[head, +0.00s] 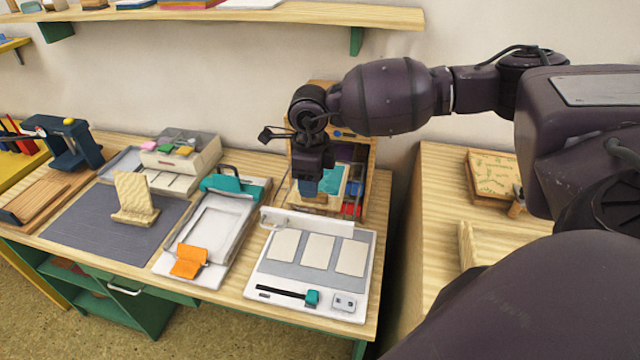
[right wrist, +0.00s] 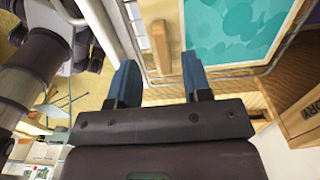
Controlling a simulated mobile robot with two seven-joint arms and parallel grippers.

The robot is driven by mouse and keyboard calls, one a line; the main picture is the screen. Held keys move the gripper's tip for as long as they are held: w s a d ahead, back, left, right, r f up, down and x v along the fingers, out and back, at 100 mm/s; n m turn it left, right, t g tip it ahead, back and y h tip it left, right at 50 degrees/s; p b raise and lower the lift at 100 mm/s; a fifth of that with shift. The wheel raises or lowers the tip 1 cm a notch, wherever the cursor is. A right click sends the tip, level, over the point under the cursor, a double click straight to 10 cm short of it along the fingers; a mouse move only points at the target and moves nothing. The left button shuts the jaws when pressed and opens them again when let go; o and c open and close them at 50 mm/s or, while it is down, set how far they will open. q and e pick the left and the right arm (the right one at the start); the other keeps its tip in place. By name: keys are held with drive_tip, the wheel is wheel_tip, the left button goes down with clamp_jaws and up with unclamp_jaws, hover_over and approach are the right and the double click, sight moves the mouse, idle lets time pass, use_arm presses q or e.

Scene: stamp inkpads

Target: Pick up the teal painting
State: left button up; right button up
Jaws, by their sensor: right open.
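The teal painting (head: 333,176) stands in a wooden rack (head: 372,160) at the back of the table, partly hidden by my right gripper (head: 308,190). In the right wrist view the teal painting (right wrist: 235,28) shows large at the top right, with a pale border. My right gripper (right wrist: 160,82) is open with its blue fingers apart in front of the rack. A small wooden peg or bar (right wrist: 162,46) lies between the fingers in that view; no hold on the painting shows. My left gripper is not in view.
A white board with pale cards (head: 362,290) lies in front of the rack. A white press with a teal handle (head: 200,235), a grey mat (head: 100,235) and a stamp machine (head: 65,145) stand to the left. A second table (head: 440,190) is at the right.

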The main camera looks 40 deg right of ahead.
drive_tip(key=shift+w+d+f, duration=0.1)
drive_tip(key=shift+f, duration=1.8)
drive_tip(key=shift+c, duration=0.2)
clamp_jaws()
